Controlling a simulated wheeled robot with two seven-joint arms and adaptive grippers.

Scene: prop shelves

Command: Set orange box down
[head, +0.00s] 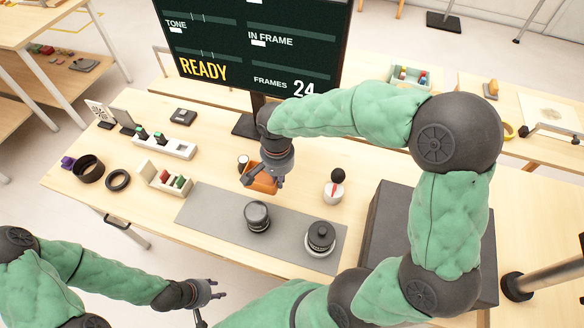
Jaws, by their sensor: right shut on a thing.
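The orange box (264,183) is in the grasp of my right gripper (265,178), just behind the grey mat (205,212) on the wooden table. The gripper comes down from above and hides part of the box. I cannot tell whether the box touches the table. My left gripper (209,298) is low in the view, in front of the table. Its fingers look spread, with nothing between them.
A dark cylinder (257,216) and a round dark device (320,237) stand on the mat. A small metallic cylinder (243,162) is close left of the box. A white-red item (334,188) stands right. A screen (255,40) rises behind.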

